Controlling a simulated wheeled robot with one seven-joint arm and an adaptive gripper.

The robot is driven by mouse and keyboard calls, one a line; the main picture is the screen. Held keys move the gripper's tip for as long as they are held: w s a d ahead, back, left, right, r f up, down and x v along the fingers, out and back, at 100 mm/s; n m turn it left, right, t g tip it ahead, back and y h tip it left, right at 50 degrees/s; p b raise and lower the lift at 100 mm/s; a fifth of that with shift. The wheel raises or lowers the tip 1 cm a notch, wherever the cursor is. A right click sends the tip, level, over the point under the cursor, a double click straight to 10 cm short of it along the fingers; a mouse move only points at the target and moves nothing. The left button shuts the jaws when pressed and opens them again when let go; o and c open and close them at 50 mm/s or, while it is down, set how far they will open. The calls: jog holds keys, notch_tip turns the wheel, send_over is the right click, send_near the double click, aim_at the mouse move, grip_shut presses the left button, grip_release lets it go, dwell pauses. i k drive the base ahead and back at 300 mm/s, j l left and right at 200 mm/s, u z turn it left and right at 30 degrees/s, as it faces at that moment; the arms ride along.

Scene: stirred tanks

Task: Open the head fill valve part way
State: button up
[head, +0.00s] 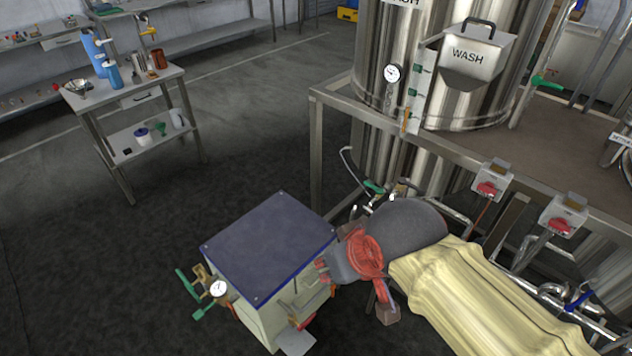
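Several valve handles show, and no readable label names one as the head fill valve. Two green handles (188,283) stick out at the left side of a pale box with a dark blue top (268,245), beside a round gauge (218,289). Another green handle (374,187) is on pipework below the steel tank, and one (547,84) is at the WASH tank's right. My arm, partly in a yellow sleeve, reaches in from the lower right. My gripper (306,306) seems to be at the box's right side, apart from the left handles. Its fingers cannot be made out clearly.
A steel platform (560,184) carries the WASH tank (372,60). Two boxes with red buttons (488,190) hang on its edge. Blue-handled pipework (580,296) is at lower right. A cart (132,92) with bottles stands at upper left. The floor left of the box is clear.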

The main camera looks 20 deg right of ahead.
aim_at(536, 80)
jog(key=z, duration=0.75)
jog(key=i+l+z, duration=0.5)
jog(key=l+z, duration=0.15)
jog(key=i+l+z, duration=0.35)
jog(key=i, duration=0.25)
